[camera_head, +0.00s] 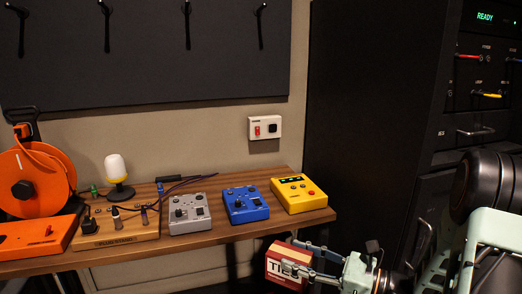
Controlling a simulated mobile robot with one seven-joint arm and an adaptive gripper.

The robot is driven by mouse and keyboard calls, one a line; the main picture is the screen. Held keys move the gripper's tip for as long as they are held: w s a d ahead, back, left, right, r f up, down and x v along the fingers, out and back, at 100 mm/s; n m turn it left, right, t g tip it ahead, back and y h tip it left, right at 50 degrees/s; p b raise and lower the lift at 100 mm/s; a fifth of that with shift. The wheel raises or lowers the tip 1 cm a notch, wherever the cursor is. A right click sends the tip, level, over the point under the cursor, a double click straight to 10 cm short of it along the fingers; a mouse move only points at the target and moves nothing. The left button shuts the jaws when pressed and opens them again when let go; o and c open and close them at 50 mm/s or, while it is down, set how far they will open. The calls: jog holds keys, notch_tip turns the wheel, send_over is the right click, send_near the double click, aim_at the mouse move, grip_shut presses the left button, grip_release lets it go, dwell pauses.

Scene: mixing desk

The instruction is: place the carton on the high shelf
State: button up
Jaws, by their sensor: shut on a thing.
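The carton (286,268) is a small red and cream box with large dark letters, only partly readable. It is at the bottom centre of the head view, in front of the wooden desk's right end. My gripper (301,257) reaches in from the right and is shut on the carton, with its fingers against the box. The carton's lower part runs close to the picture's bottom edge, and the fingers cover some of its right side. I cannot make out a high shelf in this view.
The wooden desk (240,228) carries yellow (299,193), blue (245,204) and grey (190,213) pedal boxes, a small lamp (117,172) and an orange cable reel (36,181). A black equipment rack (375,110) stands at the right. A black panel with hooks (146,60) hangs behind.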

aim_at(312, 259)
jog(key=d, duration=0.1)
jog(key=d+f+m+t+h+p, duration=0.1)
jog(key=d+f+t, duration=0.1)
jog(key=d, duration=0.1)
jog(key=shift+w+d+m, duration=0.1)
jog(key=shift+m, duration=0.3)
jog(key=shift+r+p, duration=0.35)
jog(key=shift+p, duration=0.2)
jog(key=r+m+t+h+p, duration=0.1)
jog(key=r+p, duration=0.2)
jog(key=p, duration=0.2)
jog(key=r+m+t+h+p, duration=0.1)
jog(key=r+t+h+p, duration=0.1)
jog(key=r+p, duration=0.2)
jog(key=r+m+t+h+p, duration=0.1)
jog(key=r+p, duration=0.2)
jog(key=p, duration=0.3)
jog(key=shift+w+a+r+m, duration=0.2)
jog(key=shift+a+r+m, duration=0.1)
jog(key=shift+a+r, duration=0.05)
jog(key=p, duration=0.1)
jog(key=r+t+h+p, duration=0.1)
jog(key=m+h+p, duration=0.1)
jog(key=shift+s+d+r+p, duration=0.25)
jog(key=shift+d+r+p, duration=0.15)
jog(key=shift+d+f, duration=0.1)
